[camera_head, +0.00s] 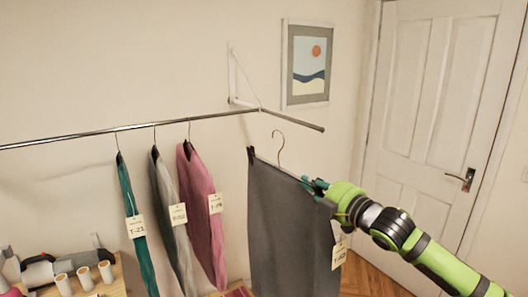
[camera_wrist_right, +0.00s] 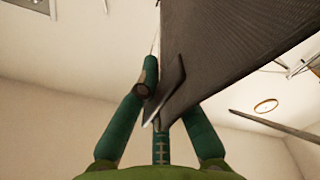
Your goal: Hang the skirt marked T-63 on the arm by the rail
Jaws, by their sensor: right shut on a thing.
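A dark grey skirt (camera_head: 285,220) hangs from a hanger (camera_head: 280,147) with a wire hook. Its tag (camera_head: 339,252) hangs at the right side; the writing is too small to read surely. My right gripper (camera_head: 316,187) is shut on the hanger at the skirt's upper right corner. In the right wrist view the skirt (camera_wrist_right: 230,60) rises above the green fingers (camera_wrist_right: 160,115). The short metal arm (camera_head: 298,121) juts out at the right end of the rail (camera_head: 130,127). In the head view the hook appears just below this arm, apart from it. My left gripper is out of view.
A teal garment (camera_head: 133,230), a grey one (camera_head: 170,220) and a pink one (camera_head: 205,215), all tagged, hang on the rail to the left. A table with thread spools (camera_head: 84,279) is at lower left. A white door (camera_head: 430,120) is at right.

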